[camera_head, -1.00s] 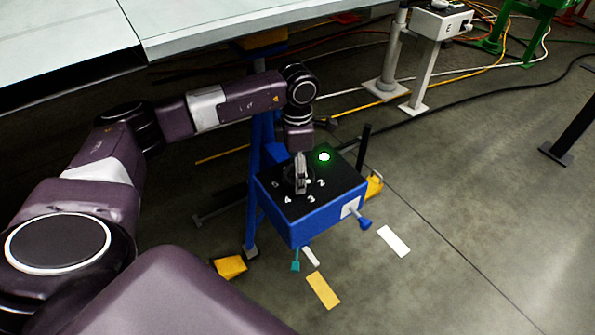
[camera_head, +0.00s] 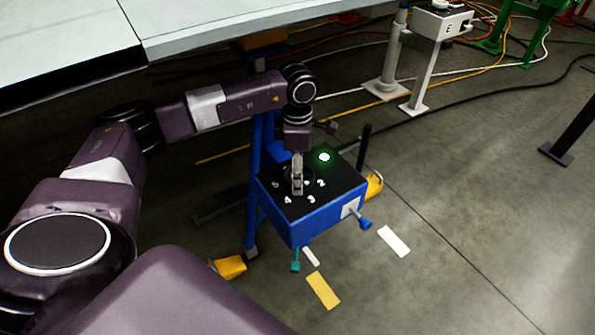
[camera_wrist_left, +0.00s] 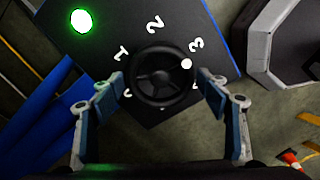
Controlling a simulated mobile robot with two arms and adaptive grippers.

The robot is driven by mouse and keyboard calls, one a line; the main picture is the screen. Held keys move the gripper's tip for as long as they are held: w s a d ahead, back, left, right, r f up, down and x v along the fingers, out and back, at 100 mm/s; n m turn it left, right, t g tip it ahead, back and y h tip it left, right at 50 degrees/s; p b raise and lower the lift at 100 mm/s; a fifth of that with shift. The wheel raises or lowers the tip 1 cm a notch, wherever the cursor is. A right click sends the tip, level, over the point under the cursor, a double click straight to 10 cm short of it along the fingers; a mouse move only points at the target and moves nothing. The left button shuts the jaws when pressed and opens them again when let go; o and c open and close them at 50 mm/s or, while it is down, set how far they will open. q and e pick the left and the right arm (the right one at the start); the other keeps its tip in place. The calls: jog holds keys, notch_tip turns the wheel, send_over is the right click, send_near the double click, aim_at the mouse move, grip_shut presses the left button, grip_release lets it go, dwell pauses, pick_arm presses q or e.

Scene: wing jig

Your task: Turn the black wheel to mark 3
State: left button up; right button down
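The black wheel (camera_wrist_left: 158,96) sits on the dark top of a blue box (camera_head: 318,222). In the left wrist view its white dot (camera_wrist_left: 186,63) points close to mark 3 (camera_wrist_left: 196,43), slightly clockwise of it. Marks 2 (camera_wrist_left: 155,24) and 1 (camera_wrist_left: 121,54) are clear; the other marks are partly hidden by the fingers and wheel. My left gripper (camera_head: 297,190) is over the box from above. Its fingers (camera_wrist_left: 161,84) stand apart on either side of the wheel, with a narrow gap showing at each side. My right gripper is not in view.
A lit green lamp (camera_head: 324,157) is on the box top behind the wheel. A blue-ended handle (camera_head: 365,223) sticks out of the box's side. A pale wing panel (camera_head: 230,22) lies behind. A white box on a post (camera_head: 440,22) stands back right. The floor at right is mostly clear.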

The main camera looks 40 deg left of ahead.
pick_arm(q)
jog(key=shift+o, duration=0.7)
notch_tip(320, 180, up, 8)
jog(key=shift+f, duration=0.25)
